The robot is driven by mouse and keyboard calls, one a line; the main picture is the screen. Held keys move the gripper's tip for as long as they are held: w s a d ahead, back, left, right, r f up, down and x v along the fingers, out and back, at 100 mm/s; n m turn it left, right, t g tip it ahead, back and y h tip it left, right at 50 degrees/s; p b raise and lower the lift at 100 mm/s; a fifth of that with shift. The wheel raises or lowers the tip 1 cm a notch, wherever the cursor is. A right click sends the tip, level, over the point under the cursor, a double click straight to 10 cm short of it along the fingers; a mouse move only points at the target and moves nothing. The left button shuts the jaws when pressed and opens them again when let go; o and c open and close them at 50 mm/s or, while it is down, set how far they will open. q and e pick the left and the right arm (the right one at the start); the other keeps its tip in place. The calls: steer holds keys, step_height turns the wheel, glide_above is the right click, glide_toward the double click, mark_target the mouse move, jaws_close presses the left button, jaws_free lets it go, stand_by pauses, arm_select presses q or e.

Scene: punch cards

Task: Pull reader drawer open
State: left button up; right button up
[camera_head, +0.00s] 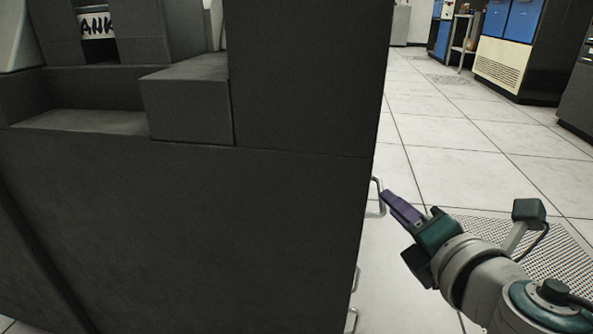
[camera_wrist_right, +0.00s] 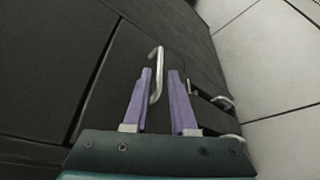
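The reader is a large dark grey cabinet (camera_head: 190,220) filling the left and middle of the head view. A metal loop handle (camera_head: 376,212) stands out from its right side, and I take it to be the drawer's handle. In the right wrist view this handle (camera_wrist_right: 156,88) shows between the purple fingers, closer to the left one. My right gripper (camera_head: 386,194) is at the handle with its fingers apart, as the wrist view (camera_wrist_right: 160,72) shows. I cannot tell whether a finger touches the handle. My left gripper is not in view.
More metal handles (camera_head: 351,320) sit lower on the same side of the cabinet. Free tiled floor (camera_head: 450,130) lies to the right, with a perforated tile (camera_head: 560,262) beneath my right arm. Blue and cream cabinets (camera_head: 500,62) stand far off at the back right.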

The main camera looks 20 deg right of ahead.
steer(key=b+x, duration=0.1)
steer(key=x, duration=0.4)
steer(key=shift+w, duration=0.3)
jaws_close()
stand_by(1.1)
